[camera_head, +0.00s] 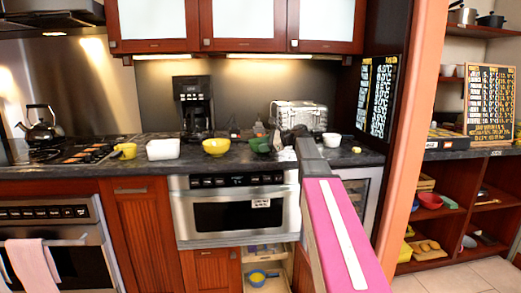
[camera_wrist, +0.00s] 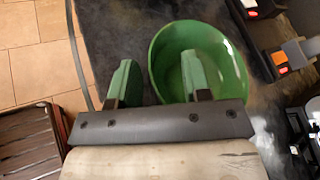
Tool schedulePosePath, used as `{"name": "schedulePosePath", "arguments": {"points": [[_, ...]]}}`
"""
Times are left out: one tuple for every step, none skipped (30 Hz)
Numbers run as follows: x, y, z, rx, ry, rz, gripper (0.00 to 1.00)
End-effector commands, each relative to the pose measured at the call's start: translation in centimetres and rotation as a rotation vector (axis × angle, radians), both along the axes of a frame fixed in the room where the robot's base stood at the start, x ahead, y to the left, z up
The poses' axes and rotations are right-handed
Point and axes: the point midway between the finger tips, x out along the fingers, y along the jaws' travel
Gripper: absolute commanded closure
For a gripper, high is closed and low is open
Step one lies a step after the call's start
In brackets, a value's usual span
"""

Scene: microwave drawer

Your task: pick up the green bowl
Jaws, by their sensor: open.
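The green bowl (camera_head: 260,146) stands on the dark counter, just left of the end of my arm in the head view. In the wrist view the green bowl (camera_wrist: 215,58) fills the upper middle, and I look down into its empty inside. My gripper (camera_wrist: 158,80) is open, with green pads on its fingers. The right finger overlaps the bowl's inside and the left finger is outside, so the near-left wall lies between them in the picture. I cannot tell how far the fingertips are above the rim. The fingertips are hard to make out in the head view.
On the counter (camera_head: 240,160) stand a yellow bowl (camera_head: 216,147), a white container (camera_head: 163,149), a coffee maker (camera_head: 193,105), a toaster (camera_head: 298,115) and a white cup (camera_head: 331,140). Below is a microwave drawer (camera_head: 235,212). A lower drawer holding a blue-and-yellow item (camera_head: 260,277) is open.

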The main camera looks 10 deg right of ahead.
Motion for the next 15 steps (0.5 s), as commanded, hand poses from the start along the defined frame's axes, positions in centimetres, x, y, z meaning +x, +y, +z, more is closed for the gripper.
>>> {"name": "schedulePosePath", "arguments": {"points": [[0.0, 0.0, 0.0, 0.0, 0.0, 0.0, 0.69], [0.0, 0.0, 0.0, 0.0, 0.0, 0.0, 0.79], [0.0, 0.0, -0.01, 0.0, 0.0, 0.0, 0.92], [0.0, 0.0, -0.01, 0.0, 0.0, 0.0, 1.0], [0.0, 0.0, -0.01, 0.0, 0.0, 0.0, 1.0], [0.01, -0.01, -0.02, -0.001, 0.0, 0.0, 1.0], [0.01, -0.01, -0.04, -0.001, 0.001, 0.0, 1.0], [0.01, -0.01, -0.04, -0.001, 0.001, 0.0, 1.0], [0.01, -0.01, -0.05, -0.001, 0.001, 0.0, 1.0], [0.01, -0.02, -0.06, -0.001, 0.002, 0.0, 1.0], [0.03, -0.02, -0.03, -0.001, 0.0, 0.0, 1.0], [0.03, -0.03, -0.03, -0.001, 0.0, 0.0, 1.0], [0.04, -0.03, -0.04, -0.001, 0.0, 0.0, 1.0], [0.04, -0.03, -0.05, -0.001, 0.0, 0.0, 1.0], [0.04, -0.03, -0.05, -0.002, 0.001, -0.001, 1.0]]}}
